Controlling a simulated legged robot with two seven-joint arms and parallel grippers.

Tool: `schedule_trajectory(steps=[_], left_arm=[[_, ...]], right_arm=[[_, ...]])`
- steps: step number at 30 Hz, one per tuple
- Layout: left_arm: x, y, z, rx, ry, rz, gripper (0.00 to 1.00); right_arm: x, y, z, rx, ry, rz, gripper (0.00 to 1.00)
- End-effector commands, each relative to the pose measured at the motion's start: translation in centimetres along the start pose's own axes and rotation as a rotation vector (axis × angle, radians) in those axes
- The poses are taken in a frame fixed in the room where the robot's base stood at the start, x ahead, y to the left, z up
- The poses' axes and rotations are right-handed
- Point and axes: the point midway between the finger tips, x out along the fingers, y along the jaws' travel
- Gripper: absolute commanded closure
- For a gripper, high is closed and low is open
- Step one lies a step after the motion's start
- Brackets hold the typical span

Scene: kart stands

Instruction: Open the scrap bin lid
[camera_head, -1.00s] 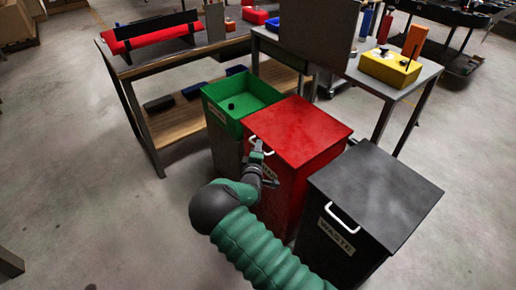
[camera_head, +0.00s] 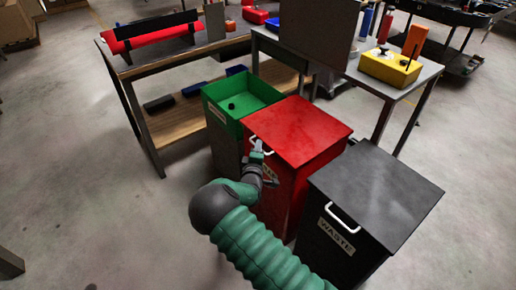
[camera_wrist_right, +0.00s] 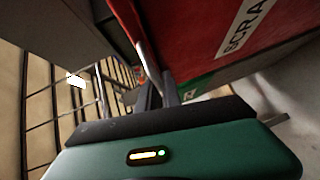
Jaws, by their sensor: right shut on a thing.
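The scrap bin (camera_head: 292,184) is the red one in the middle of the row, with a flat red lid (camera_head: 298,130) that lies shut. A pale handle (camera_head: 267,150) is at the lid's front left edge. My right gripper (camera_head: 258,148) is at this handle and shut on it. In the right wrist view, the handle (camera_wrist_right: 149,62) runs down to the fingers (camera_wrist_right: 158,97), and the red bin wall (camera_wrist_right: 205,30) shows a partly visible label reading "SCRA". In the head view my gripper hides part of the label. My left gripper is not in view.
A green bin (camera_head: 221,118), open with a small dark object inside, stands left of the scrap bin. A black waste bin (camera_head: 375,190) with a shut lid stands close on the right. Worktables (camera_head: 140,65) stand behind.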

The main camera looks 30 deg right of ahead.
Motion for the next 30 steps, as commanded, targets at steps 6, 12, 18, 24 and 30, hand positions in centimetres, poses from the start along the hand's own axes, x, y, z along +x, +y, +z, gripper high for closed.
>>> schedule_trajectory(steps=[6, 12, 18, 24, 30], left_arm=[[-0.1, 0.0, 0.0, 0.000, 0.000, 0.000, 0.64], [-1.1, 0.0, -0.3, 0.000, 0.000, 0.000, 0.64], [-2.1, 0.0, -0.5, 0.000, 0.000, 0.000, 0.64], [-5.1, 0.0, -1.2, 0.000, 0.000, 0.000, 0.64], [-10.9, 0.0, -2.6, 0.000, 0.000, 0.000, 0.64]], right_arm=[[-0.2, -0.6, -0.1, -0.001, 0.000, -0.016, 1.00], [-0.4, 0.4, -0.2, 0.015, -0.001, -0.032, 1.00], [-0.5, 1.7, -0.3, 0.032, 0.001, -0.043, 1.00], [-0.8, 4.9, -0.6, 0.079, 0.000, -0.085, 1.00], [-1.2, 11.0, -1.1, 0.182, 0.000, -0.184, 1.00]])
